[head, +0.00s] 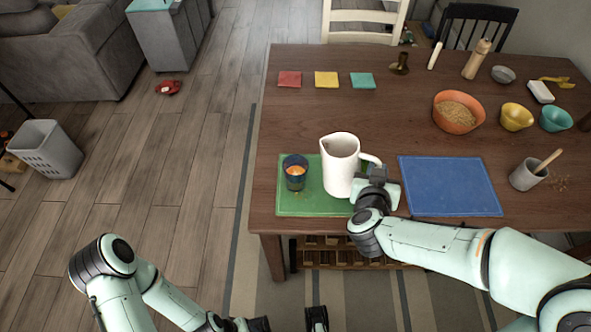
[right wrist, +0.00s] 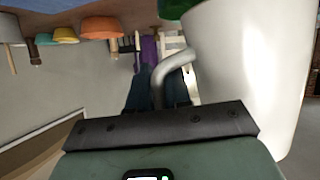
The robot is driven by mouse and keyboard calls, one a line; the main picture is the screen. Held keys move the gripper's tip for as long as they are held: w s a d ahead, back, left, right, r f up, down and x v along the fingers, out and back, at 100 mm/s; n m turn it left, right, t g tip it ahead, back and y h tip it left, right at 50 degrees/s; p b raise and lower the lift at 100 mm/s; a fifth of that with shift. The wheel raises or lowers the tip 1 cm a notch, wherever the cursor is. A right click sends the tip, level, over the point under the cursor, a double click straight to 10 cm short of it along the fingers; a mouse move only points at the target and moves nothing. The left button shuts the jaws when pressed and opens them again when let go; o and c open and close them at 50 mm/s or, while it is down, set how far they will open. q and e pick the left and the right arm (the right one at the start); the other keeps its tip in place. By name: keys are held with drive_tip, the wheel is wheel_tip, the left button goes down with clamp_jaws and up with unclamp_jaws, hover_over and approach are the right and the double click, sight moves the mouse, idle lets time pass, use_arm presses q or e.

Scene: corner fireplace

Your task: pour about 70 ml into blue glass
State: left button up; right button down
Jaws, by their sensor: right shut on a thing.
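The white pitcher (head: 340,172) is about upright over the right part of the green mat (head: 307,207); I cannot tell if its base touches. My right gripper (head: 373,174) is shut on the pitcher's handle, on its right side. The pitcher's wall (right wrist: 250,70) and handle (right wrist: 160,82) fill much of the right wrist view. The blue glass (head: 295,181) stands upright on the green mat, just left of the pitcher and apart from it. Something orange shows inside the glass. My left gripper (head: 289,323) is open and empty below the table's front edge, partly cut off.
A bare blue mat (head: 450,186) lies right of the pitcher. Red (head: 289,79), yellow (head: 326,79) and teal (head: 362,80) squares lie behind. An orange bowl (head: 458,111), smaller bowls and a grey cup (head: 526,175) stand at right. The table's middle is clear.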

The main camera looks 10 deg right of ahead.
drive_tip(key=shift+s+d+f+m+t+y+b, duration=0.1)
drive_tip(key=shift+d+f+m+t+y+b, duration=0.2)
drive_tip(key=shift+m+b, duration=0.6)
